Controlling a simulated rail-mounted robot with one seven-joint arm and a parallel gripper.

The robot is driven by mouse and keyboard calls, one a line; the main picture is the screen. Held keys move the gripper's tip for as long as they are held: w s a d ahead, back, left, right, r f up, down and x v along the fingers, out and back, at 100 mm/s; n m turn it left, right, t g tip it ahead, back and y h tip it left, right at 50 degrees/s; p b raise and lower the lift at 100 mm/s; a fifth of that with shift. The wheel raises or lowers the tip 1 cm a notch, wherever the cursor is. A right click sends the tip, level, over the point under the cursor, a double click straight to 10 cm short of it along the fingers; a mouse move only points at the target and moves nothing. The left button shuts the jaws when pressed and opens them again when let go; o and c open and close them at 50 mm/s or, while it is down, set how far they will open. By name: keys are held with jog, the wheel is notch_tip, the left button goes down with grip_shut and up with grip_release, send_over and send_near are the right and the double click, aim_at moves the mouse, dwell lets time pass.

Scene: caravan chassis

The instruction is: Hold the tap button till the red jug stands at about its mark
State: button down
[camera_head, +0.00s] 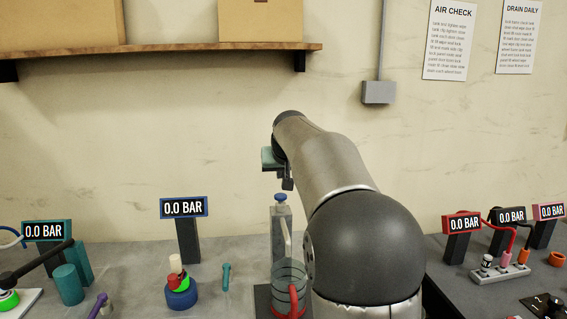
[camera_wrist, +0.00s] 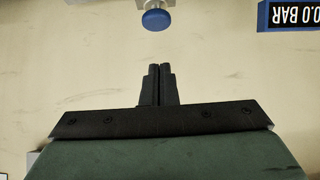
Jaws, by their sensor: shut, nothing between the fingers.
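The tap (camera_head: 281,222) is a grey upright post with a blue button (camera_head: 280,197) on top and a pale spout at its right side. The clear jug (camera_head: 288,272) with a red handle (camera_head: 291,300) stands below and in front of the tap, partly hidden by my arm; its water level and mark cannot be made out. My gripper (camera_head: 288,184) is shut and empty, just above the button in the head view. In the wrist view the shut fingers (camera_wrist: 157,70) point towards the blue button (camera_wrist: 156,20), with a visible gap between.
A blue-framed display reading 0.0 BAR (camera_head: 184,207) stands left of the tap. A blue ring with stacked parts (camera_head: 181,298) and a teal cylinder (camera_head: 68,285) are further left. At right are more gauges (camera_head: 461,224) and a hose manifold (camera_head: 499,273). A wooden shelf (camera_head: 170,47) is above.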

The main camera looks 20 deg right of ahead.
aim_at(281, 198)
jog(key=f, duration=0.2)
jog(key=w+f, duration=0.1)
jog(key=f, duration=0.2)
jog(key=shift+w+d, duration=0.15)
jog(key=shift+d, duration=0.05)
jog(key=shift+f, duration=0.15)
